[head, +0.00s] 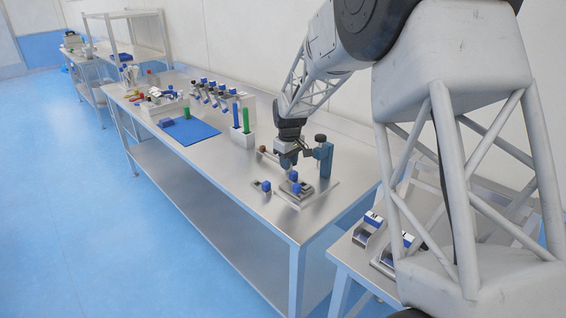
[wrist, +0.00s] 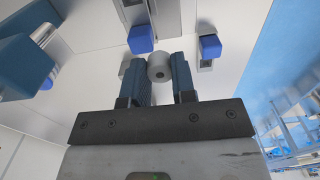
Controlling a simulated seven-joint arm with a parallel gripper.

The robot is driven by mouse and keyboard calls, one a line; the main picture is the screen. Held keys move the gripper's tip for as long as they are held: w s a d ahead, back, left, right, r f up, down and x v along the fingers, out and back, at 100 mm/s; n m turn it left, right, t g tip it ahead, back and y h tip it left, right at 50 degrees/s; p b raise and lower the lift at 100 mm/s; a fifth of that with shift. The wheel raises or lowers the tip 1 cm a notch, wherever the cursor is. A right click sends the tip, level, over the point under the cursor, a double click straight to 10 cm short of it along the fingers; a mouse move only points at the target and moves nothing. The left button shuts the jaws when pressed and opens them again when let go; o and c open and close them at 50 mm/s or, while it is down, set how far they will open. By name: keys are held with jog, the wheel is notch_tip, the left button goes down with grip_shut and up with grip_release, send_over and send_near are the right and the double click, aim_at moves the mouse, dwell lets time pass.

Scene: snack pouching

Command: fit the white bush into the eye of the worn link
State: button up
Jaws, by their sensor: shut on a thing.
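My gripper (head: 288,160) is over the right end of the steel bench, beside a blue press-like stand (head: 325,158). In the wrist view its two dark blue jaws are shut on the white bush (wrist: 160,66), a short cylinder with a dark hole in its end. The bush is at the jaw tips and is too small to make out in the head view. Small metal parts with blue blocks (head: 297,188) lie on a pale plate below the gripper. I cannot tell which part is the worn link, nor see its eye clearly.
A white holder (head: 243,136) with a blue and a green handle stands further left, then a blue mat (head: 190,132) and a rack of blue-topped parts (head: 215,92). The bench front is clear.

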jog(key=d, duration=0.1)
jog(key=s+d, duration=0.1)
jog(key=d, duration=0.1)
jog(key=s+d+r, duration=0.1)
jog(key=d, duration=0.1)
dwell(0.4)
jog(key=shift+f, duration=2.1)
jog(key=shift+f, duration=1.15)
dwell(0.3)
jog(key=o, duration=1)
jog(key=shift+w, duration=0.1)
jog(key=shift+c, duration=0.2)
notch_tip(320, 180, up, 8)
